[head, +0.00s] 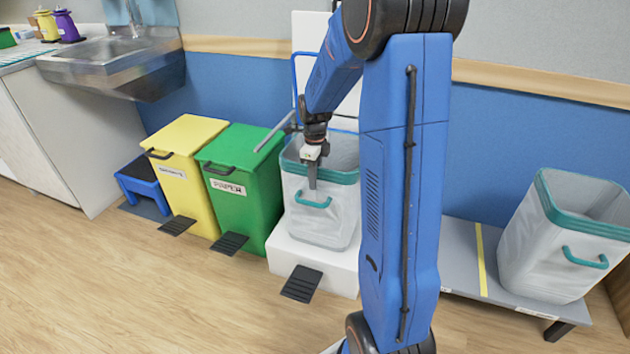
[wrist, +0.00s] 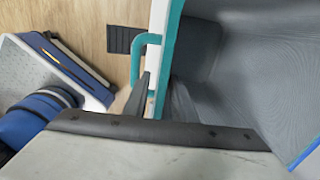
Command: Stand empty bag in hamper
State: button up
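A pale grey bag (head: 322,215) with a teal rim and teal handle stands roughly upright on the white hamper (head: 340,278), below its raised lid. My gripper (head: 312,180) points down at the bag's front rim. In the wrist view my gripper (wrist: 163,85) has one finger outside the rim and one inside, close against both sides, so it looks shut on it. The bag's rim (wrist: 170,40) runs between the fingers, and its visible inside is empty. The bag's lower contact with the hamper is partly hidden.
A second similar bag (head: 552,258) stands on the low grey bench (head: 455,250) at the right. A green bin (head: 245,205) and a yellow bin (head: 190,180) stand left of the hamper. A steel sink (head: 115,65) is beyond them. The floor in front is clear except pedals.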

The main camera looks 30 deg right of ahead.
notch_tip(320, 180, up, 11)
jog(key=shift+f, duration=0.1)
jog(key=s+a+r+n+t, duration=0.1)
jog(key=s+a+r+n, duration=0.35)
jog(key=s+n, duration=0.3)
jog(key=s+a+r+n+t, duration=0.2)
jog(key=s+a+r+n, duration=0.2)
jog(key=s+a+n, duration=0.3)
jog(key=s+a+f+n+t, duration=0.1)
jog(key=s+a+n, duration=0.1)
jog(key=s+n, duration=0.5)
jog(key=s+a+f+n, duration=0.1)
jog(key=s+a+n, duration=0.1)
jog(key=s+n, duration=0.5)
jog(key=shift+s+a+f+t, duration=0.15)
jog(key=shift+s+f+t, duration=0.2)
jog(key=shift+s, duration=0.5)
jog(key=shift+r, duration=0.1)
